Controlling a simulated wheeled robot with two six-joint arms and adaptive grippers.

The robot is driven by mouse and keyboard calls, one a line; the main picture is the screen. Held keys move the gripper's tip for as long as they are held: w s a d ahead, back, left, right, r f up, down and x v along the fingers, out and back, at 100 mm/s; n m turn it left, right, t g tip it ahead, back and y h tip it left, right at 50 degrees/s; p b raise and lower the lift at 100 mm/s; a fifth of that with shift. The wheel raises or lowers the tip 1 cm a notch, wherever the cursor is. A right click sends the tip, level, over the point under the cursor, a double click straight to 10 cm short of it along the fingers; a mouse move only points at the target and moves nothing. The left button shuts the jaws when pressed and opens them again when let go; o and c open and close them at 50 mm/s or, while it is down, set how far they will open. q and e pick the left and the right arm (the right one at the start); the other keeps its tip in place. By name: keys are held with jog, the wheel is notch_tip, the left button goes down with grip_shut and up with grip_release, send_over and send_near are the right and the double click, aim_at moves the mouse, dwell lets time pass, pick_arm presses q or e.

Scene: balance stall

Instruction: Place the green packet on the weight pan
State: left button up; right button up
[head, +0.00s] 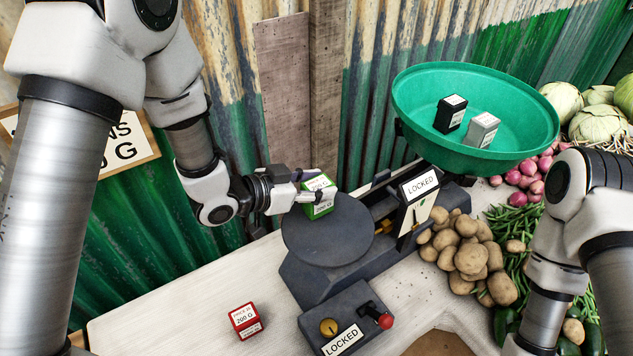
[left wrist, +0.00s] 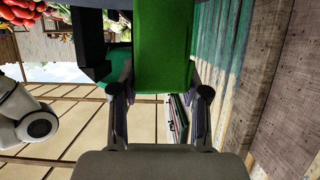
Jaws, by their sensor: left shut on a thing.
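The green packet (head: 319,208), with a white weight label, is at the far edge of the dark round weight pan (head: 325,240) in the head view. My left gripper (head: 312,188) is shut on it from the left. I cannot tell whether the packet touches the pan or is just above it. In the left wrist view the green packet (left wrist: 163,50) fills the space between the two fingers of my left gripper (left wrist: 161,92). My right arm shows at the right, but its gripper is outside the picture.
The green bowl (head: 410,115) on the balance holds a black packet (head: 449,115) and a grey packet (head: 481,130). A red packet (head: 246,320) lies on the white counter (head: 190,310). A LOCKED lever box (head: 345,318) stands in front, potatoes (head: 470,258) to the right.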

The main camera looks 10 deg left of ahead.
pick_arm(q)
jog(key=shift+s+f, duration=0.1)
jog(key=shift+f, duration=0.05)
jog(key=o, duration=1.3)
jog(key=shift+a+r, duration=0.1)
jog(key=shift+r, duration=0.15)
jog(key=p+v, duration=0.4)
jog(key=v, duration=0.8)
